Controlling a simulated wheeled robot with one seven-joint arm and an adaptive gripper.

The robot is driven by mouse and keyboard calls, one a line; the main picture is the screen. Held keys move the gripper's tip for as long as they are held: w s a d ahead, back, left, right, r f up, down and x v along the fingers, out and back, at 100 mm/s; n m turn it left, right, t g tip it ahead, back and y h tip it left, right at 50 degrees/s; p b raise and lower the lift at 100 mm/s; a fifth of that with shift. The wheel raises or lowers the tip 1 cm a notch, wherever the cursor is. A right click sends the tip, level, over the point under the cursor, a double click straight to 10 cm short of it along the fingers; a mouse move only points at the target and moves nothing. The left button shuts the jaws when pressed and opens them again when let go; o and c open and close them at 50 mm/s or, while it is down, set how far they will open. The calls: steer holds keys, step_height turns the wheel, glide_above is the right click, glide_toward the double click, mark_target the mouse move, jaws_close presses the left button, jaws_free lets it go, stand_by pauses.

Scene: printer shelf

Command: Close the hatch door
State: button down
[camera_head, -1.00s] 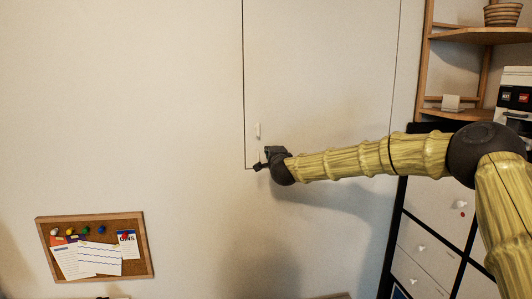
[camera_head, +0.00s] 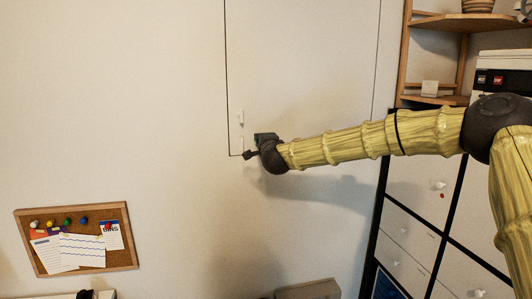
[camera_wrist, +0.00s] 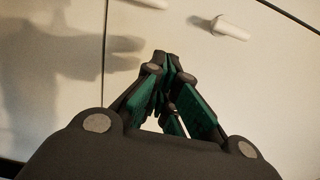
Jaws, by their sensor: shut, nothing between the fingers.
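The hatch door (camera_head: 305,60) is a pale panel in the wall, outlined by thin dark seams. It looks flush or nearly flush with the wall; a slight gap is hard to judge. A small white handle (camera_head: 241,117) sits near its lower left corner. In the wrist view a white peg-like handle (camera_wrist: 230,27) stands beyond the fingers, up and to the right. My gripper (camera_head: 247,154) is at the door's lower left corner, below the handle. Its fingers (camera_wrist: 165,62) are shut and empty, close to the panel; contact cannot be told.
A cork board (camera_head: 77,240) with notes and pins hangs at the lower left. A dark-framed drawer cabinet (camera_head: 415,225) and wooden shelves (camera_head: 465,22) stand on the right. A grey box (camera_head: 308,289) is at the bottom. The wall left of the hatch is clear.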

steer(key=s+b, duration=0.3)
steer(key=s, duration=0.4)
steer(key=s+a+f+n+g+y, duration=0.1)
steer(key=s+f+n+g, duration=0.15)
steer(key=f, duration=0.95)
steer(key=s+a+f+n+g, duration=0.1)
steer(key=s+a+f+n, duration=0.15)
steer(key=f, duration=1.05)
steer(key=s+d+f+n+g, duration=0.1)
steer(key=s+f+n+g, duration=0.1)
steer(key=s+f, duration=0.75)
steer(key=s+d+f+n+g, duration=0.25)
steer(key=s+f, duration=0.25)
steer(key=f, duration=1)
steer(key=s+d+f+n+g+h, duration=0.1)
steer(key=s+d+f+n+g, duration=0.15)
steer(key=s+f, duration=0.75)
steer(key=s+d+f+n+g, duration=0.1)
steer(key=s+d+f+g, duration=0.25)
steer(key=s+f, duration=0.6)
steer(key=s+d+n+g, duration=0.1)
steer(key=s+d, duration=0.2)
steer(key=s, duration=0.5)
steer(key=s+d+f+n+g+h, duration=0.1)
steer(key=s+d, duration=0.3)
steer(key=s, duration=0.5)
steer(key=s+d+f+n+g+h, duration=0.1)
steer(key=s+d+g, duration=0.1)
steer(key=s, duration=0.7)
steer(key=shift+d, duration=0.75)
